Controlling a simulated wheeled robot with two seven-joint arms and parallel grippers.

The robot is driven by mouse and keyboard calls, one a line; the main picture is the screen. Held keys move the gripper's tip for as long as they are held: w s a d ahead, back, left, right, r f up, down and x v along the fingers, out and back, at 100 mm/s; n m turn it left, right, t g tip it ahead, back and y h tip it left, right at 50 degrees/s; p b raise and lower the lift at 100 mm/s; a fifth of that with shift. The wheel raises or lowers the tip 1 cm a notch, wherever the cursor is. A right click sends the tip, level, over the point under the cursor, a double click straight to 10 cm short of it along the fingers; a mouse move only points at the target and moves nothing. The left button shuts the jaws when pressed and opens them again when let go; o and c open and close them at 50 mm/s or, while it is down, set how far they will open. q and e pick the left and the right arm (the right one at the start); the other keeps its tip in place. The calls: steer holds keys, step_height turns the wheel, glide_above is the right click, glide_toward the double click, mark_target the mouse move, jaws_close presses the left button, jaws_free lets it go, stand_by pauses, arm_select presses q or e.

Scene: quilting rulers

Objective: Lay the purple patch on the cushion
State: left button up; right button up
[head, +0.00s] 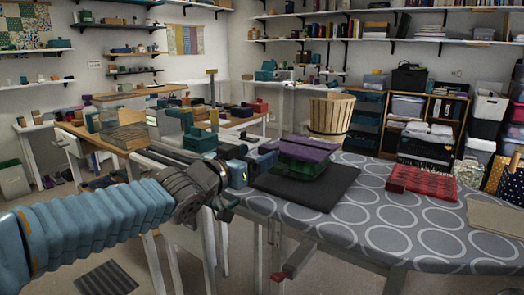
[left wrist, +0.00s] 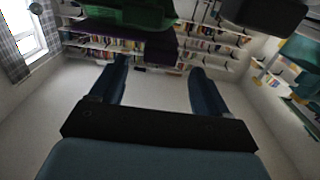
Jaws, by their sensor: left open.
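The purple patch (head: 306,148) lies flat on top of the green cushion (head: 300,168) in the head view, covering its upper face. The cushion rests on a dark square mat (head: 325,192) on the ironing board. My left gripper (head: 262,160) is just left of the cushion and patch. In the left wrist view the two fingers of my left gripper (left wrist: 157,78) are spread with nothing between them. The purple patch (left wrist: 165,45) and green cushion (left wrist: 130,14) show beyond the fingertips, near the top edge. My right gripper is not seen.
The ironing board (head: 400,225) has a grey cover with white rings. A small dark red block (head: 395,186), a red patterned cloth (head: 427,183) and a tan board (head: 495,217) lie to the right. A wooden basket (head: 331,115) stands behind. The board's front is clear.

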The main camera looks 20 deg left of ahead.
arm_select(q)
steer(key=p+v, duration=0.1)
steer(key=v, duration=0.7)
